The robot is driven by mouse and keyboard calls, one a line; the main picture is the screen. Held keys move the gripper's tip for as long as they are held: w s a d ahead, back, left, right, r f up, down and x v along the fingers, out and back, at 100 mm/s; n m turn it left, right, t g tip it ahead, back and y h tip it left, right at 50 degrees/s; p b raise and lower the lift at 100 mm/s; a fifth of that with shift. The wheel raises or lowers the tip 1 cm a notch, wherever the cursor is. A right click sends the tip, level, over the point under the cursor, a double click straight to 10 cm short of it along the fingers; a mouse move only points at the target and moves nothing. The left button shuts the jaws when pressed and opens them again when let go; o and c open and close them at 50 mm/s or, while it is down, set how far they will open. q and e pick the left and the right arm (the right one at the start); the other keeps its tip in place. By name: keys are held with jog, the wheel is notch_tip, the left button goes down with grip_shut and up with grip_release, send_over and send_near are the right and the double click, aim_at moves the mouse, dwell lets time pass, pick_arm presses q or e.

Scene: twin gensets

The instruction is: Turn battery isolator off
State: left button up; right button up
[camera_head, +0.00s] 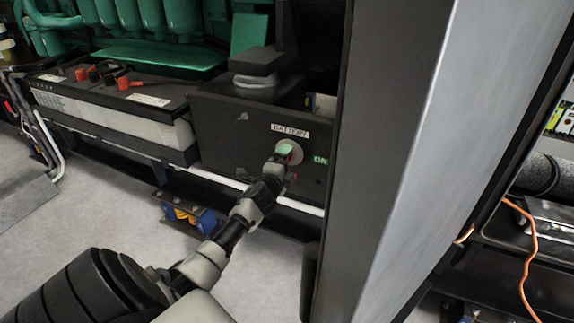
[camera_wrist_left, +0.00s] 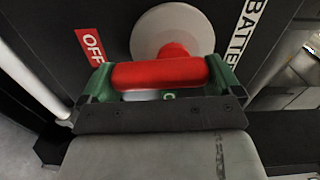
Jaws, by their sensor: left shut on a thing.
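The battery isolator is a round pale disc (camera_wrist_left: 172,32) with a red handle (camera_wrist_left: 158,73), on a dark box (camera_head: 222,128) below a white BATTERY label (camera_head: 290,131). My left gripper (camera_head: 285,152) is at the isolator. In the left wrist view its green fingertips (camera_wrist_left: 160,78) are shut on the red handle, one at each end. A red OFF label (camera_wrist_left: 93,46) shows to the left of the disc there. A green ON label (camera_head: 320,160) is right of the isolator in the head view. The gripper mostly hides the handle in the head view. My right gripper is not in view.
A large grey post (camera_head: 400,160) stands close on the right of the isolator. A battery (camera_head: 120,110) with red and black terminals lies to the left, below a green engine (camera_head: 150,30). An orange cable (camera_head: 530,255) hangs at the far right. Bare floor lies in front.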

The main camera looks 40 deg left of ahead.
pick_arm(q)
jog(key=shift+f+m, duration=0.15)
jog(key=shift+m, duration=0.45)
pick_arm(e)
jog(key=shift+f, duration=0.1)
pick_arm(q)
jog(key=o, duration=0.6)
jog(key=shift+c, duration=0.2)
jog(key=shift+s, duration=0.15)
jog(key=shift+s+d, duration=0.1)
jog(key=shift+s, duration=0.25)
jog(key=p+v, duration=0.1)
jog(key=v, duration=0.9)
jog(key=shift+p, duration=0.4)
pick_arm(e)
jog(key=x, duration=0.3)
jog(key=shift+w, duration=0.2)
